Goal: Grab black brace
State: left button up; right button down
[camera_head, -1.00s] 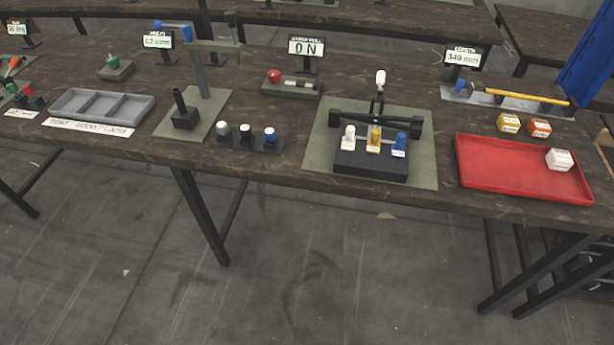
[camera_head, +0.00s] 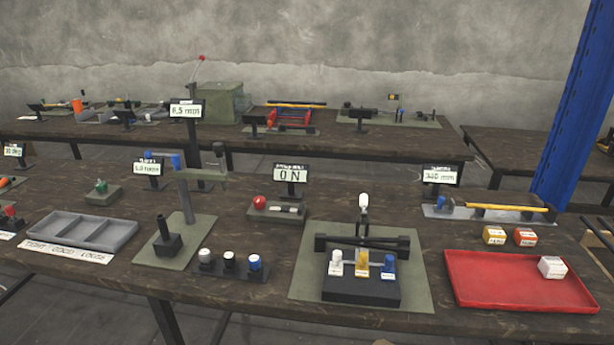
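A black bar-shaped piece (camera_head: 390,244) that may be the brace lies across the back of a black block fixture (camera_head: 360,291) on a green mat (camera_head: 420,285), right of centre on the near table. White, yellow and blue capped pieces stand along the fixture's front, and a white-tipped upright lever (camera_head: 364,203) rises behind it. I cannot tell for sure which black part is the brace. Neither of my grippers is in view.
On the near table, a red tray (camera_head: 480,290) holding a white cube (camera_head: 551,267) is at right, and a grey compartment tray (camera_head: 80,230) is at left. A blue post (camera_head: 575,110) rises at right.

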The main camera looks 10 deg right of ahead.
aim_at(403, 251)
jog(key=i+l+z, duration=0.45)
jog(key=i+l, duration=0.4)
jog(key=l, duration=0.1)
